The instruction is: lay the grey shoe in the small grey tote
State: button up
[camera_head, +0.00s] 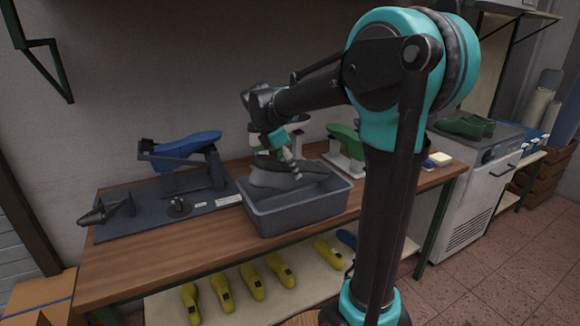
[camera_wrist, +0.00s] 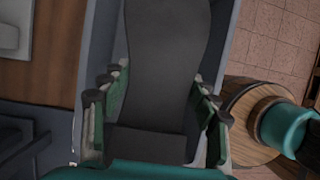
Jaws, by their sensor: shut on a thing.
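The grey shoe (camera_head: 278,178) is held at the tote's opening, its lower part inside or just above the rim; I cannot tell whether it touches the bottom. The small grey tote (camera_head: 300,219) stands on the wooden bench. My gripper (camera_head: 291,158) comes down over the tote and is shut on the grey shoe. In the wrist view the shoe (camera_wrist: 165,65) runs lengthwise between the two fingers of my gripper (camera_wrist: 158,118), sole side towards the camera. A tote wall (camera_wrist: 95,45) shows to its left.
A blue last on a stand (camera_head: 185,147) is on a dark mat left of the tote. A green last (camera_head: 345,140) stands behind it to the right. Several yellow lasts (camera_head: 250,282) lie on the shelf below. Bare bench (camera_head: 150,262) lies front left.

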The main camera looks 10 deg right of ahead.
jog(key=o, duration=1.5)
jog(key=shift+r, duration=0.1)
jog(key=v, duration=1.1)
jog(key=shift+a+r, duration=0.15)
jog(key=shift+r, duration=0.2)
jog(key=shift+s, duration=0.15)
